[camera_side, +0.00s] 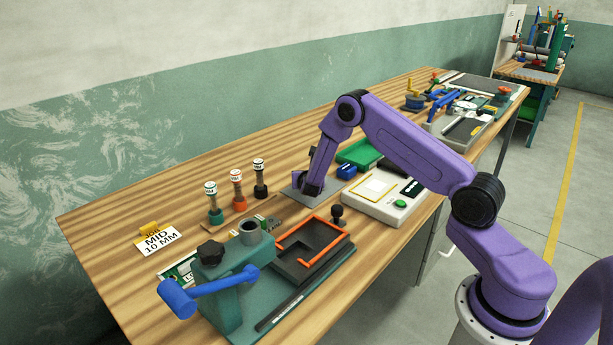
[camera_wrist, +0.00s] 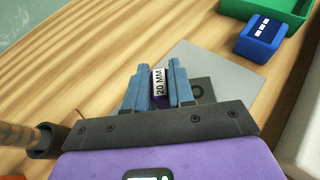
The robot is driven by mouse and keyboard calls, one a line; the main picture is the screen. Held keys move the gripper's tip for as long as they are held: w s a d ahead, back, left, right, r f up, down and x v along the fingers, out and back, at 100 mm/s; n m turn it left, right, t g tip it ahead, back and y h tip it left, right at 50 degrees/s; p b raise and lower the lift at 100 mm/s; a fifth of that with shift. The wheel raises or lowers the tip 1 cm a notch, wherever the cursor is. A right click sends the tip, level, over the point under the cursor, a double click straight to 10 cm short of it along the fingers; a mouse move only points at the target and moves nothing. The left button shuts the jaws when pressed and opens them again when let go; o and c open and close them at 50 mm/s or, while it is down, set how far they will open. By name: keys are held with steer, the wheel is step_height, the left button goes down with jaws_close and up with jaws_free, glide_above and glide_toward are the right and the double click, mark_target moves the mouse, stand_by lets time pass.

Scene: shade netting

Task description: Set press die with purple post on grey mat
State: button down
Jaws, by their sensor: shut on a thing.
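My gripper (camera_side: 311,188) is low over the grey mat (camera_side: 297,192) in the side view. In the wrist view my gripper (camera_wrist: 158,72) is shut on the press die with the purple post (camera_wrist: 159,84). Its white label reads "20 MM", and a little purple shows beside it between the blue fingers. The grey mat (camera_wrist: 218,68) lies below and to the right there, with a dark printed square (camera_wrist: 199,91) partly hidden by my gripper. My gripper hides the die in the side view. I cannot tell whether the die touches the mat.
Three labelled dies, teal (camera_side: 215,216), orange (camera_side: 239,203) and black (camera_side: 260,190), stand left of the mat. A teal press (camera_side: 222,287) with a blue lever and an orange-rimmed tray (camera_side: 314,249) are in front. A green tray (camera_side: 359,154) and blue block (camera_side: 346,171) lie beyond.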

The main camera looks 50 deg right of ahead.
steer(key=shift+f, duration=0.1)
steer(key=c, duration=1)
jaws_free()
steer(key=shift+o, duration=0.2)
